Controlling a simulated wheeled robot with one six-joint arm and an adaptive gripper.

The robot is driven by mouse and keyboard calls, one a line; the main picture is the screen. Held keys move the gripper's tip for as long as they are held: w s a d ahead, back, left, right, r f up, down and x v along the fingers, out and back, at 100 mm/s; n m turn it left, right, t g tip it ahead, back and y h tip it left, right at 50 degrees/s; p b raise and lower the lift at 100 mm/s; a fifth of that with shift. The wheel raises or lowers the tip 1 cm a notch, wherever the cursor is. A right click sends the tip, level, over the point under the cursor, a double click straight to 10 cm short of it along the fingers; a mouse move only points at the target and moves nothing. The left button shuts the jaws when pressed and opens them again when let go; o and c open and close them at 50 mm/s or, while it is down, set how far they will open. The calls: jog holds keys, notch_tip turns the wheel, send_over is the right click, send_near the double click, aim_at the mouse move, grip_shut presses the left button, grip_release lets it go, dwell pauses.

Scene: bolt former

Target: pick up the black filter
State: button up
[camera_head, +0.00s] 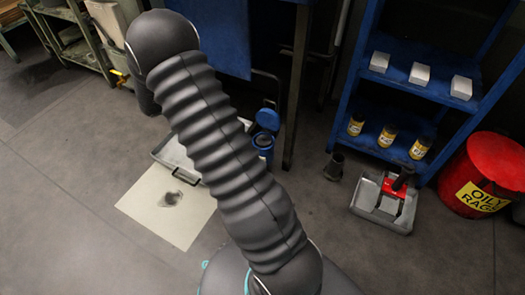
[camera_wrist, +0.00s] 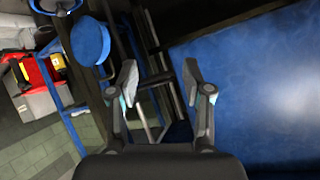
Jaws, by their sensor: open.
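In the head view a black cylinder (camera_head: 403,179) sits tilted on a red holder (camera_head: 393,188) in a grey metal tray (camera_head: 372,212) on the floor; it may be the black filter. A second dark, cup-like piece (camera_head: 334,166) stands on the floor left of the tray, and I cannot tell which is the filter. My gripper (camera_wrist: 160,82) is open in the wrist view, with nothing between its fingers. It is hidden in the head view. I cannot make out a filter in the wrist view.
A blue shelf (camera_head: 415,92) holds white boxes and yellow-labelled cans. A red oily-rags bin (camera_head: 487,175) stands right of it. Open floor is in front.

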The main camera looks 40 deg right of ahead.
jog(key=s+f+m+g+b, duration=0.1)
jog(key=s+f+m+g, duration=0.2)
jog(key=s+f+g, duration=0.55)
jog(key=t, duration=0.1)
send_near(262, 137)
jog(key=s+x, duration=0.1)
jog(key=x, duration=0.1)
jog(key=shift+h, duration=0.3)
jog(key=shift+w+f+b+x, duration=0.15)
jog(key=shift+b+x, duration=0.35)
jog(key=shift+x, duration=1.1)
jog(key=shift+w+f+b+x, duration=0.15)
jog(key=shift+b+x, duration=0.3)
jog(key=shift+x, duration=1.15)
jog(key=shift+r, duration=0.1)
grip_shut()
